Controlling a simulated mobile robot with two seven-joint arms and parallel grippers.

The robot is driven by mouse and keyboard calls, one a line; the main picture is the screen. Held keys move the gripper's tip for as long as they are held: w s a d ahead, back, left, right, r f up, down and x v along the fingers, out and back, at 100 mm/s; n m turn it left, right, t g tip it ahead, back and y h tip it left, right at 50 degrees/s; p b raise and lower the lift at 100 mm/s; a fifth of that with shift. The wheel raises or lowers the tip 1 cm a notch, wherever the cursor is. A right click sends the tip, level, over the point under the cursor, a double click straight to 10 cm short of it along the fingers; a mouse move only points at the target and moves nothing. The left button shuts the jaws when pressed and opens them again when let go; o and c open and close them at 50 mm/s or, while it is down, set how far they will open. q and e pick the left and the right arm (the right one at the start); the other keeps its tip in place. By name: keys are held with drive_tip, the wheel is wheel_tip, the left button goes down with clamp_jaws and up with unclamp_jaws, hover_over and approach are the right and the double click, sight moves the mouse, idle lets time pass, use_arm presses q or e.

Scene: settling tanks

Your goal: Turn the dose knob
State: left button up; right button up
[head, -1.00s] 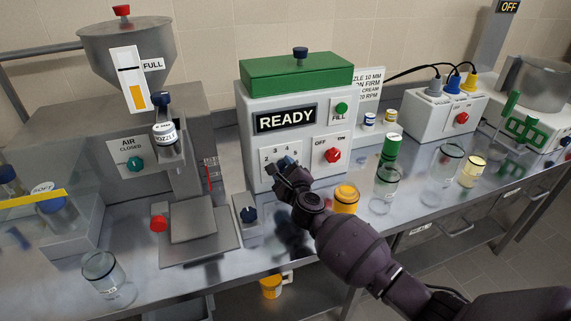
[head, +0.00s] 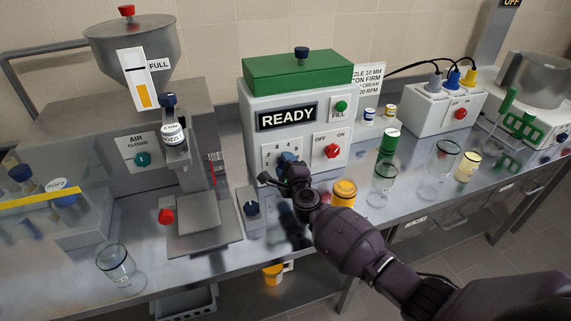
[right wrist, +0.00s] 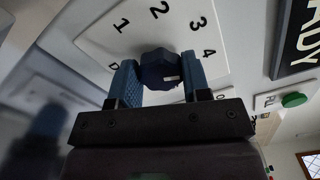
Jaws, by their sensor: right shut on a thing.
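The dose knob (right wrist: 160,70) is a dark blue knob with a small white mark, set in a white numbered dial plate (right wrist: 185,35). The mark faces the lower right in the right wrist view. My right gripper (right wrist: 162,82) is shut on the knob, one blue finger pad on each side. In the head view my right gripper (head: 290,170) is at the dial on the lower left of the READY machine (head: 300,105) and hides part of the dial's lower side. My left gripper is out of view.
A red OFF/ON switch (head: 333,151) and a green FILL button (head: 341,105) are on the same machine. A yellow-orange jar (head: 344,191) stands close to my right wrist. A small box with a dark blue knob (head: 251,208) is left of it, and glass jars stand right.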

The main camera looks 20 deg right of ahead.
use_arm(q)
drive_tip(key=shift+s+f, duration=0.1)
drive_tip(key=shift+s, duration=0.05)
use_arm(e)
drive_tip(key=shift+f, duration=0.15)
drive_tip(key=o, duration=0.7)
drive_tip(key=shift+o, duration=1)
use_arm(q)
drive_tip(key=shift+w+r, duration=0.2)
use_arm(e)
drive_tip(key=shift+s, duration=0.1)
use_arm(q)
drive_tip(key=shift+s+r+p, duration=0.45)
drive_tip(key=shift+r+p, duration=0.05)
drive_tip(key=shift+p, duration=0.65)
use_arm(e)
drive_tip(key=shift+s+d, duration=0.2)
drive_tip(key=shift+s, duration=5.15)
